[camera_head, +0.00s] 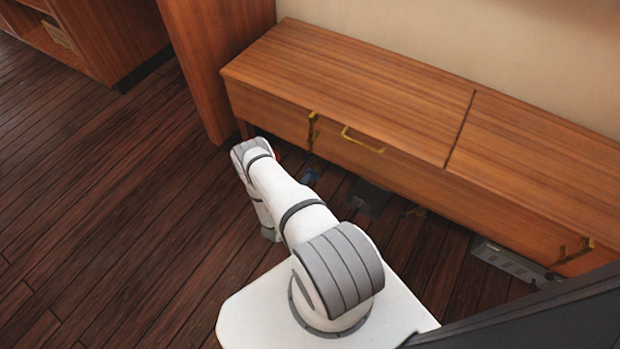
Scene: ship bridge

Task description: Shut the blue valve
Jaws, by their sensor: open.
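A small blue thing (310,177) shows on the floor side of the cabinet, just right of my arm. It may be the blue valve, but it is too small and too shaded to tell its shape or whether it is open or shut. My white and grey arm reaches out from the bottom middle toward the cabinet's left end and bends downward there. My gripper is not visible; the arm's far links hide what is below them.
A long wooden cabinet (340,85) with a yellow handle (362,139) stands along the wall. A dark box (369,198) and a grey device (512,262) lie at its foot. A wooden post (215,60) stands at its left. The plank floor (110,200) at left is clear.

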